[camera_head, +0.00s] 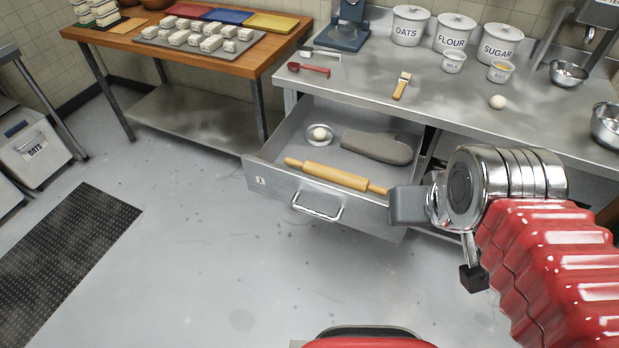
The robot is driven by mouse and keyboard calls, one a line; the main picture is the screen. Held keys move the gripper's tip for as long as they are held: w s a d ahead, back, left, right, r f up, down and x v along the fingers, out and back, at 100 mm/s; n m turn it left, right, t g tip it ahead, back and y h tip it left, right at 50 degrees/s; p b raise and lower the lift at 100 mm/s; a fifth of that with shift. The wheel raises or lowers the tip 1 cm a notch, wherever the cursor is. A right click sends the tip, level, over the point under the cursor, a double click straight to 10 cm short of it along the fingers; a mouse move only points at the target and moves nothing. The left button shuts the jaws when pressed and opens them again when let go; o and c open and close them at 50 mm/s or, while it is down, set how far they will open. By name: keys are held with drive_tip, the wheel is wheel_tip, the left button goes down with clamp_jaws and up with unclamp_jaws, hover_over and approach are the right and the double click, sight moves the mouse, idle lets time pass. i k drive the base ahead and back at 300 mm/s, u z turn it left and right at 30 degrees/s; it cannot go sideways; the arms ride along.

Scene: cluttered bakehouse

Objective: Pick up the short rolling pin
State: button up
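A short wooden rolling pin (331,175) lies along the front of an open metal drawer (272,180), just behind its front panel. My gripper (440,242) is to the right of the drawer in the picture, with its two dark finger pads wide apart. It looks open, with nothing between the pads. One pad shows close to the pin's right handle and overlaps the drawer's right front corner. I cannot tell whether that pad touches the pin, and the handle's far tip may be hidden.
Behind the pin in the drawer are a grey folded cloth (378,146) and a small bowl with a white ball (320,134). The steel counter (450,105) overhangs the drawer's back. Floor (200,255) in front is clear. A wooden table (120,41) stands left.

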sight(354, 182)
drive_tip(key=u, duration=0.85)
drive_tip(key=k, duration=1.35)
drive_tip(key=u, duration=0.7)
drive_tip(key=i, duration=2.1)
drive_tip(key=z, duration=0.75)
drive_tip(key=i, duration=0.55)
drive_tip(key=z, duration=0.4)
